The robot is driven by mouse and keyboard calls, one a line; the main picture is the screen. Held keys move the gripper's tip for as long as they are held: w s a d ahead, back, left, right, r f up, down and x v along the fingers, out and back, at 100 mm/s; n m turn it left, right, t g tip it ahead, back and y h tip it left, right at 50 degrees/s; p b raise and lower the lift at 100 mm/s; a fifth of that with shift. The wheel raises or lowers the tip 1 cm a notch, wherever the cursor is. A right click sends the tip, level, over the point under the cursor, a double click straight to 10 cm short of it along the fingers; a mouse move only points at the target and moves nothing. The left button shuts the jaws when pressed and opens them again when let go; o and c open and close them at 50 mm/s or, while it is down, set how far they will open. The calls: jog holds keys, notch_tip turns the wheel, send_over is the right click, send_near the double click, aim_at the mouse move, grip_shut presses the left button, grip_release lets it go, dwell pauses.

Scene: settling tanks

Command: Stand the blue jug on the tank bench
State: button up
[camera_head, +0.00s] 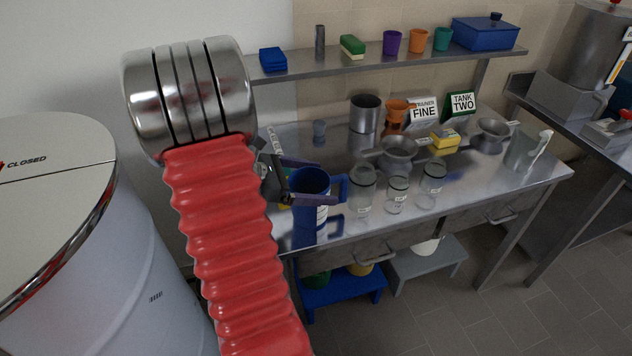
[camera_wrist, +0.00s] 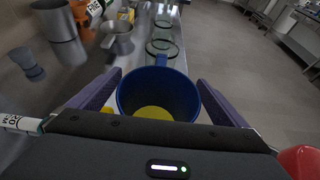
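The blue jug (camera_head: 309,184) is upright at the front left of the steel tank bench (camera_head: 460,190). Its handle points right, and its reflection shows in the steel below; its base seems to be on the bench. In the wrist view the jug (camera_wrist: 158,88) is seen from above, with yellow inside. My gripper (camera_head: 326,182) has one finger behind the jug and one in front. In the wrist view my gripper (camera_wrist: 160,80) straddles the jug, its fingers apart, with narrow gaps seeming to show beside it.
Glass jars (camera_head: 361,190) stand just right of the jug, with a metal funnel (camera_head: 398,152) behind. A shelf (camera_head: 370,62) with cups runs above the back. A large drum (camera_head: 50,200) is at left. A blue step stool (camera_head: 343,290) is below.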

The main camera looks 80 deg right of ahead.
jog(key=shift+r, duration=0.15)
jog(key=v, duration=0.7)
jog(key=shift+w, duration=0.25)
jog(key=shift+a, duration=0.1)
dwell(0.5)
jog(key=shift+x, duration=3.75)
